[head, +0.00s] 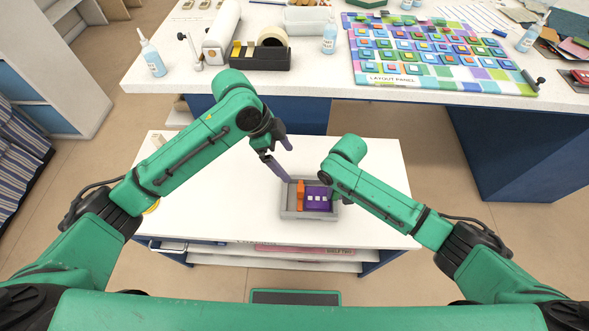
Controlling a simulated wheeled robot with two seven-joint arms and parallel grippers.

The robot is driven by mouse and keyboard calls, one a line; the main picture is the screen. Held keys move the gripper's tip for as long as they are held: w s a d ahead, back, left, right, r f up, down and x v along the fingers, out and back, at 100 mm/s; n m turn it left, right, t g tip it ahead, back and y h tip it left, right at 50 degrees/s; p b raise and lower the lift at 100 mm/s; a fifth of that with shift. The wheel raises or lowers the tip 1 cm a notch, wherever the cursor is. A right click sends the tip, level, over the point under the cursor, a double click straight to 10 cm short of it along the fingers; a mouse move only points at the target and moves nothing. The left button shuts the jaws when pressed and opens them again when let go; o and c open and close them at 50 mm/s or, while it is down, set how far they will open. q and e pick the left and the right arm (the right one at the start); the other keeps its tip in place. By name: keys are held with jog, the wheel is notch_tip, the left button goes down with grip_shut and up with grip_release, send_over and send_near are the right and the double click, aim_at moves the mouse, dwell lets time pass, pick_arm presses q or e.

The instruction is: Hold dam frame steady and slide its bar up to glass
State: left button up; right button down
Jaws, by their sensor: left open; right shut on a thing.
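The grey dam frame (287,212) sits on the white table, a shallow open tray shape. Inside it an orange bar (300,194) stands toward the left, with a visible gap to the frame's left wall. To the bar's right lies purple glass (320,205) with small white squares on it. Whether bar and glass touch is too small to tell. My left gripper (289,163) is open, its purple fingers apart, above the frame's far left corner. My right gripper (335,194) is at the frame's right side, shut on the frame; its fingers are mostly hidden by my arm.
The white table (210,215) is largely clear around the frame. Behind it a longer workbench (340,95) holds a tape dispenser (262,57), bottles and a colourful layout panel (430,57). Shelves with sheets show under the table's front edge.

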pick_arm(q)
jog(key=shift+a+r, duration=0.2)
jog(key=shift+r, duration=0.35)
pick_arm(e)
jog(key=c, duration=0.6)
grip_release()
notch_tip(320, 180, up, 12)
jog(key=shift+r, duration=0.1)
pick_arm(q)
jog(key=shift+f, duration=0.1)
